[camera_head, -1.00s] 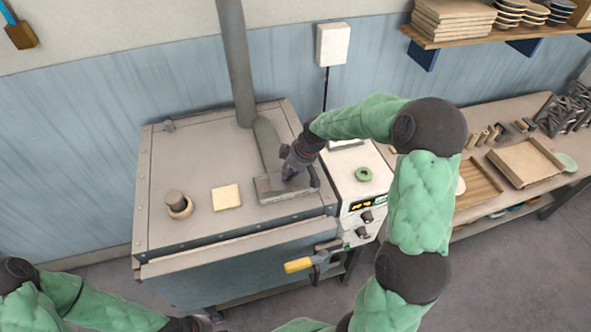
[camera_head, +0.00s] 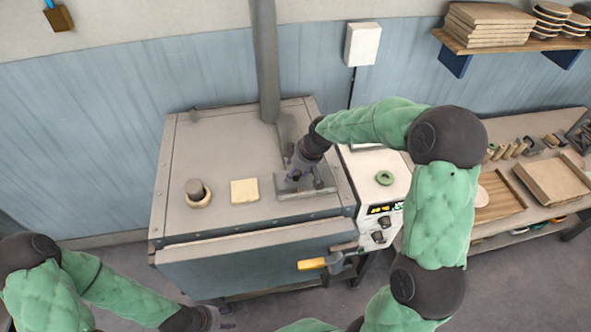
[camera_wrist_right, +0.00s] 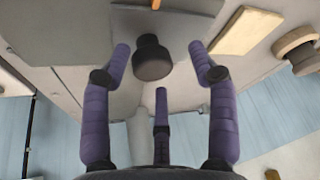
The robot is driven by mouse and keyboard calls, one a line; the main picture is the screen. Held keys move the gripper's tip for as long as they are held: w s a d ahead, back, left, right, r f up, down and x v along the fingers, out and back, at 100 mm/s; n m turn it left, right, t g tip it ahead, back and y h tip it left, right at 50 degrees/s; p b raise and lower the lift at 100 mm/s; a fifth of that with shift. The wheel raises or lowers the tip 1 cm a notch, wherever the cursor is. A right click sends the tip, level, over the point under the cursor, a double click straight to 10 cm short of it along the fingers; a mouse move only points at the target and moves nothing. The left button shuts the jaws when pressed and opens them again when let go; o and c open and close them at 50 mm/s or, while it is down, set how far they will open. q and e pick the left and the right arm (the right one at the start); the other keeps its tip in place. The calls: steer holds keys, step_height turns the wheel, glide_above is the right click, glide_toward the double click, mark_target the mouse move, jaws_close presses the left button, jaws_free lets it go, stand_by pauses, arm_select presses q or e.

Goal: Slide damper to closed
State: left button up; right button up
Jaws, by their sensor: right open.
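The damper is a flat grey slide assembly (camera_head: 318,190) on top of the dryer (camera_head: 225,140), in front of the flue pipe. My right gripper (camera_head: 295,176) is over it, pointing down, and hides part of it. In the right wrist view, a dark round knob (camera_wrist_right: 152,58) stands between the spread purple fingers of my right gripper (camera_wrist_right: 160,75). The fingers are apart from the knob, so the gripper is open and empty. My left gripper (camera_head: 226,317) is low at the bottom left, in front of the dryer, with its fingertips apart.
A cream block (camera_head: 244,191) and a round wooden piece with a knob (camera_head: 198,193) are on the dryer top, left of the damper. A yellow-handled latch (camera_head: 312,264) sticks out in front. A control box with a green ring (camera_head: 384,178) stands right.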

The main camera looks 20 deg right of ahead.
steer(key=shift+s+d+r, duration=0.15)
steer(key=shift+d+r, duration=0.05)
steer(key=shift+r, duration=0.05)
steer(key=v, duration=1.1)
steer(key=shift+r, duration=0.25)
steer(key=shift+a+f, duration=0.1)
